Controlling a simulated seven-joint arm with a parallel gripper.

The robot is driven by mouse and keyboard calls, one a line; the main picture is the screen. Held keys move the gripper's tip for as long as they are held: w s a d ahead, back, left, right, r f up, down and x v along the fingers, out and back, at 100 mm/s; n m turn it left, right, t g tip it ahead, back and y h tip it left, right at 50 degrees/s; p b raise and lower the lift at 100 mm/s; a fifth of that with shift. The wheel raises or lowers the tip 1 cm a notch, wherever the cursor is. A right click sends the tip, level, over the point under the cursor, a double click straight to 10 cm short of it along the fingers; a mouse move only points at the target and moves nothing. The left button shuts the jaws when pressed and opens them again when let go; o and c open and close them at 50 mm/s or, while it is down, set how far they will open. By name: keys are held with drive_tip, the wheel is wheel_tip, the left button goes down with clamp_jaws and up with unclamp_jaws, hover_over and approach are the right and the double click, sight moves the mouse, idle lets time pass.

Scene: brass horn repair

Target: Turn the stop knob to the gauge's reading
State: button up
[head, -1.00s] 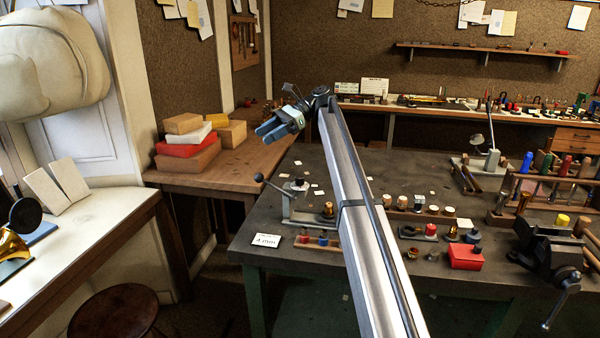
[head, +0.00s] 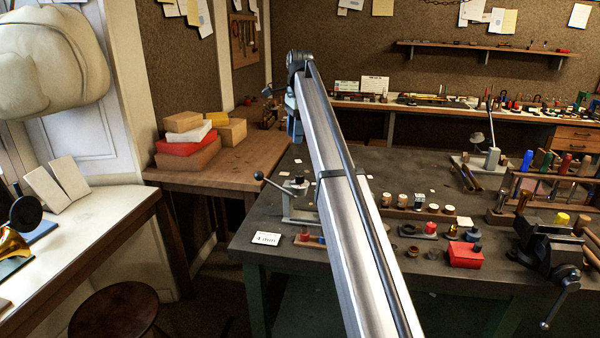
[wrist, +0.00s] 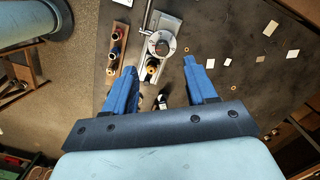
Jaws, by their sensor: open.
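A grey metal bench fixture (head: 300,213) with a ball-ended lever (head: 272,182) stands at the near left of the dark workbench. In the wrist view the fixture (wrist: 148,56) lies ahead of the fingers, with a round silver knob-like part (wrist: 160,43) on it. I cannot tell which part is the stop knob or the gauge, and no scale is readable. A white card (head: 265,239) lies in front; its small print appears to read "4 mm". My gripper (wrist: 160,66) is open and empty, pointing down above the fixture. In the head view my arm partly hides it.
A wooden strip (wrist: 117,55) with several small parts lies beside the fixture. A wooden row of small caps (head: 420,212), a red box (head: 465,255) and a vise (head: 548,250) stand to the right. White paper scraps (wrist: 229,62) lie on fairly clear bench.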

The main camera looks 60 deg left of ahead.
sight(300, 174)
drive_tip(key=shift+n+t, duration=0.4)
drive_tip(key=shift+t, duration=0.1)
drive_tip(key=f, duration=0.4)
drive_tip(key=w+f, duration=0.1)
drive_tip(key=f, duration=0.9)
drive_tip(key=shift+w+d, duration=0.25)
drive_tip(key=shift+w, duration=0.05)
clamp_jaws()
